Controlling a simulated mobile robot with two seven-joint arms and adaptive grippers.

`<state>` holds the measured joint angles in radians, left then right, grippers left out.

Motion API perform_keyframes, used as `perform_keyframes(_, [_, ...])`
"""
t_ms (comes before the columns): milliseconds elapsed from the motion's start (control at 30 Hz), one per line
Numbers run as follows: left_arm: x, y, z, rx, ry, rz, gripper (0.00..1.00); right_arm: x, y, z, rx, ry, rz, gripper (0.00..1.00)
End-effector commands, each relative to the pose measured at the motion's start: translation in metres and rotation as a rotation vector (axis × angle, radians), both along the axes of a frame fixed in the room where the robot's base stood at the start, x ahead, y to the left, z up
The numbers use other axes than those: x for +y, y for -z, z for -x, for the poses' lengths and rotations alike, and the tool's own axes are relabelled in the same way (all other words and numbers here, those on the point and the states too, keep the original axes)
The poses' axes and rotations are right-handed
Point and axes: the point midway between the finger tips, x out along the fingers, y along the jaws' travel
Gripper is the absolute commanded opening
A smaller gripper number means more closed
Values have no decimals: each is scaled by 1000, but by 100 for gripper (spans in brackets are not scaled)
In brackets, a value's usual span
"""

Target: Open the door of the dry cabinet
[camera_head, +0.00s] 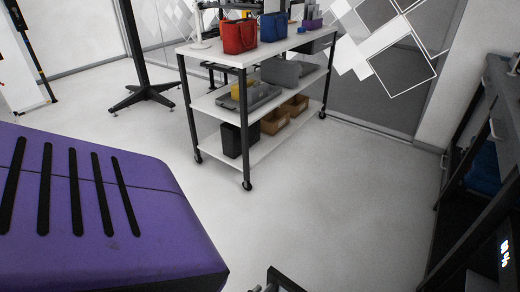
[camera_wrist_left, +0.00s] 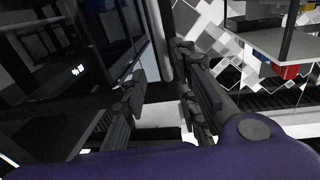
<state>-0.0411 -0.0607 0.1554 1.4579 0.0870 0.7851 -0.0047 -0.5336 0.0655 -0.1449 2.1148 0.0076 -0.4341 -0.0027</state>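The dry cabinet, dark with a small lit display, shows at the lower right of the head view (camera_head: 505,262). In the left wrist view its dark glassy front (camera_wrist_left: 60,50) fills the upper left. I cannot tell whether its door is ajar. My left gripper (camera_wrist_left: 160,80) has its two dark fingers spread, with nothing visibly held between them. The left finger overlaps the cabinet's front edge in the picture; contact cannot be judged. A pale upright strip (camera_wrist_left: 158,35) stands beyond the fingers at the cabinet's edge.
A dark unit with handles (camera_head: 503,95) stands at right. The pale floor (camera_head: 330,190) in the middle is clear.

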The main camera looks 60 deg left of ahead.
Motion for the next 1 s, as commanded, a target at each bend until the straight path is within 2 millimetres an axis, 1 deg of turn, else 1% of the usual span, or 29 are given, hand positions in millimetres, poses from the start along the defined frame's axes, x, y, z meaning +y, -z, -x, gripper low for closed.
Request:
perform_keyframes(33, [0, -10, 1, -2, -1, 0, 28, 0, 0, 0, -1, 0, 0, 40])
perform_keyframes(200, [-1, -41, 0, -1, 0, 1, 28, 0, 0, -1, -2, -1, 0, 40])
perform_keyframes(300, [-1, -57, 0, -1, 1, 0, 28, 0, 0, -1, -2, -1, 0, 40])
perform_keyframes(433, [-2, -70, 0, 0, 2, 1, 28, 0, 0, -1, -3, -1, 0, 40])
perform_keyframes(600, [-2, -77, -1, 1, 2, 1, 28, 0, 0, -1, -3, -1, 0, 40])
perform_keyframes(1000, [-2, -77, -1, 1, 2, 1, 28, 1, 0, -1, -3, -2, -1, 40])
